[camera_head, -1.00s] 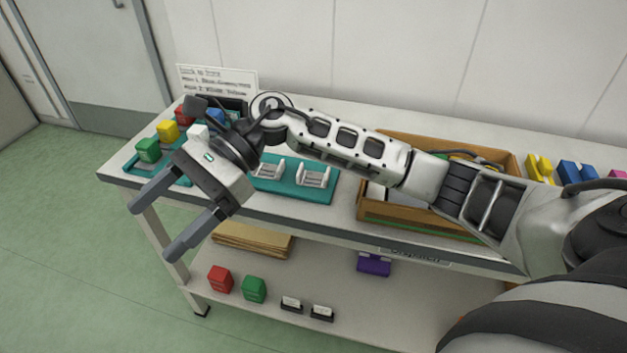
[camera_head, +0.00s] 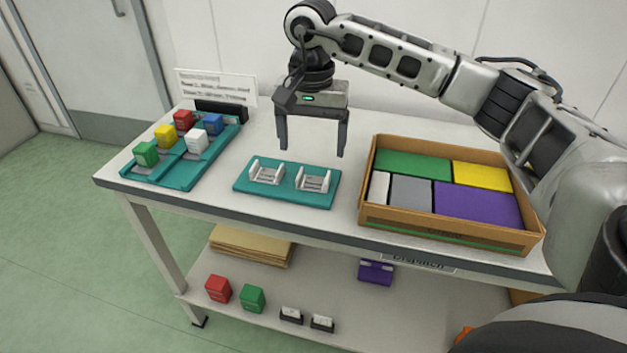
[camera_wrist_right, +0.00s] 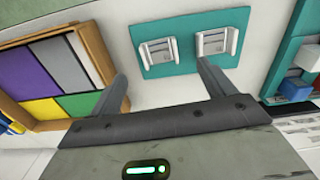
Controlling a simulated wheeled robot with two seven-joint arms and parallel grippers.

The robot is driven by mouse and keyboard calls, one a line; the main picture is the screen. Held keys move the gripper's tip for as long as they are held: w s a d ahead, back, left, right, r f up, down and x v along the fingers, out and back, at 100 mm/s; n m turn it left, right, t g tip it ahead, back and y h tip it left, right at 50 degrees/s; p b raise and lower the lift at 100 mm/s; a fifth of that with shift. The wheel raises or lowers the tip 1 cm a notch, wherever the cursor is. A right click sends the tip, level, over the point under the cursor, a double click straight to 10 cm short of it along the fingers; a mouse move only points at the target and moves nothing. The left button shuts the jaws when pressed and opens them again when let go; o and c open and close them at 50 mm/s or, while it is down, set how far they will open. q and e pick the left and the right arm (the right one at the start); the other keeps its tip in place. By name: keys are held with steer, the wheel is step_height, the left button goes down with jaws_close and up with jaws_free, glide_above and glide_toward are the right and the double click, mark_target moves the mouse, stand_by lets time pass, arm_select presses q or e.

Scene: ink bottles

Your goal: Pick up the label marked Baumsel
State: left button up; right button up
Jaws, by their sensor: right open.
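Two small labels with white faces in black holders stand on the lower shelf, one on the left (camera_head: 291,314) and one on the right (camera_head: 322,322). Their print is too small to read, so I cannot tell which one says Baumsel. My right gripper (camera_head: 312,151) is open and empty, pointing down above the tabletop behind the teal plate (camera_head: 287,198) with two white cradles. The right wrist view shows its spread fingers (camera_wrist_right: 162,70) and the same plate (camera_wrist_right: 190,72), but no label. My left gripper is not in view.
A teal tray (camera_head: 178,175) of coloured ink bottles and a sign (camera_head: 215,84) stand at the left of the tabletop. A cardboard box (camera_head: 440,232) of coloured blocks stands right. The lower shelf holds red (camera_head: 218,288) and green (camera_head: 252,298) bottles, brown boards (camera_head: 250,246) and a purple item (camera_head: 376,271).

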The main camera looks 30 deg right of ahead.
mark_target(313, 183)
steer(key=f, duration=0.7)
steer(key=shift+w+d+f, duration=0.1)
steer(key=shift+d, duration=0.15)
steer(key=c, duration=1.1)
